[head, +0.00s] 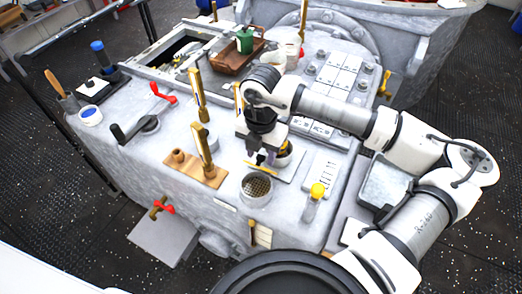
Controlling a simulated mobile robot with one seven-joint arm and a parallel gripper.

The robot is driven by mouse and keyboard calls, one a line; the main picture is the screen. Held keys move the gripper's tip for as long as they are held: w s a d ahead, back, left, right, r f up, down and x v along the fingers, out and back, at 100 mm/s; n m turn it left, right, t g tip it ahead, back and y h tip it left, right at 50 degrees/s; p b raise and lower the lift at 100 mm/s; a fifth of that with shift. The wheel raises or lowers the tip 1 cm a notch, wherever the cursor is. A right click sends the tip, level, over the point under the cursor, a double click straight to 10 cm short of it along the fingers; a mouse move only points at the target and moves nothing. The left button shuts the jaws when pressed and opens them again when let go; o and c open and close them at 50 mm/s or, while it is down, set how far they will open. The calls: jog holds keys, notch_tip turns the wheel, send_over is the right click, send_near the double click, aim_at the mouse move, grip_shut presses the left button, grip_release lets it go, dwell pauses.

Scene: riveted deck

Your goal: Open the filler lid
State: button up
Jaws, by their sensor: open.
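My gripper (262,156) points down over the light grey deck, just behind a round open pipe with a mesh inside (257,188). It is open. A small yellow piece (259,162) shows at the fingertips; whether they touch it I cannot tell. A small round fitting with a pale body and dark top (284,156) stands right beside the gripper, partly hidden by it. I cannot tell for sure which part is the filler lid; my gripper covers some of this spot.
A yellow-topped clear tube (314,200) is at the front right. A black crank (135,130) and red-handled valve (164,93) are farther left. A brown tray (233,62) sits behind.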

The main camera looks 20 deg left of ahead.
grip_shut()
